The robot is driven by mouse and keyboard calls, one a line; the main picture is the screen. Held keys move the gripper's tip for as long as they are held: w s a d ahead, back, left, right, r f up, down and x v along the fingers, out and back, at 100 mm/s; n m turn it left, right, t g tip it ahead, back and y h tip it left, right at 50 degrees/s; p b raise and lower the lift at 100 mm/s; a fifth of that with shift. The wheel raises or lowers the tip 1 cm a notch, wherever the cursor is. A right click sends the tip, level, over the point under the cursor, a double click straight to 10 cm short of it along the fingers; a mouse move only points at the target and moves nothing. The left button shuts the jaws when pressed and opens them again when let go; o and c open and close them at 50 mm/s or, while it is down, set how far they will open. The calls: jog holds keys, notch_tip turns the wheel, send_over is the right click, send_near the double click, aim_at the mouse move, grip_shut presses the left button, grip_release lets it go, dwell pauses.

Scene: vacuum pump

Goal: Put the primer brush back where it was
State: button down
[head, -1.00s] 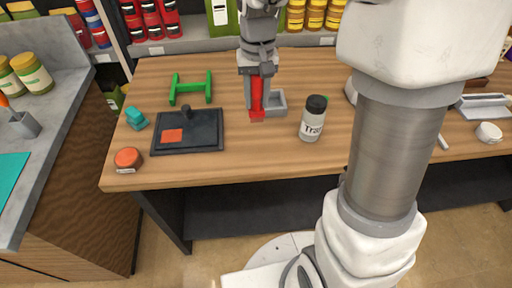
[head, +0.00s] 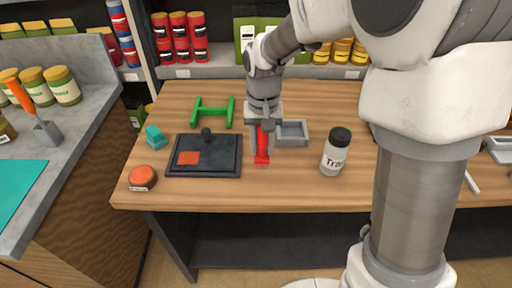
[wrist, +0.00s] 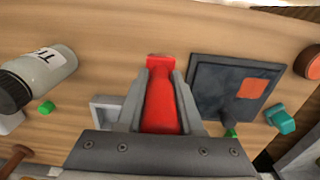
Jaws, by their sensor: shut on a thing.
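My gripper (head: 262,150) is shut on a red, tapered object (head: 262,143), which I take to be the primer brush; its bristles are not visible. The red object also shows between the fingers in the wrist view (wrist: 161,100). It points down at the wooden table, between the black plate (head: 225,160) and a small grey open tray (head: 295,133). I cannot tell whether its tip touches the table. The tray is just right of the gripper in the head view and partly hidden behind the fingers in the wrist view (wrist: 103,110).
A white bottle with black cap (head: 336,152) stands right of the tray. A green frame (head: 212,112), a teal block (head: 156,137) and an orange puck (head: 143,178) lie around the plate. An orange-handled tool (head: 21,96) stands in a grey holder on the left counter.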

aim_at(256, 158)
jog(key=shift+w+a+f, duration=0.3)
jog(key=shift+a+f, duration=0.2)
jog(key=shift+a, duration=0.25)
jog(key=shift+f, duration=1.95)
jog(key=shift+f+b, duration=0.15)
jog(key=shift+b, duration=0.2)
jog(key=c, duration=0.6)
grip_release()
jog(key=shift+o, duration=0.2)
notch_tip(256, 158, up, 12)
jog(key=shift+d+r+p, duration=0.1)
jog(key=shift+r+p, duration=0.15)
jog(key=shift+p, duration=0.55)
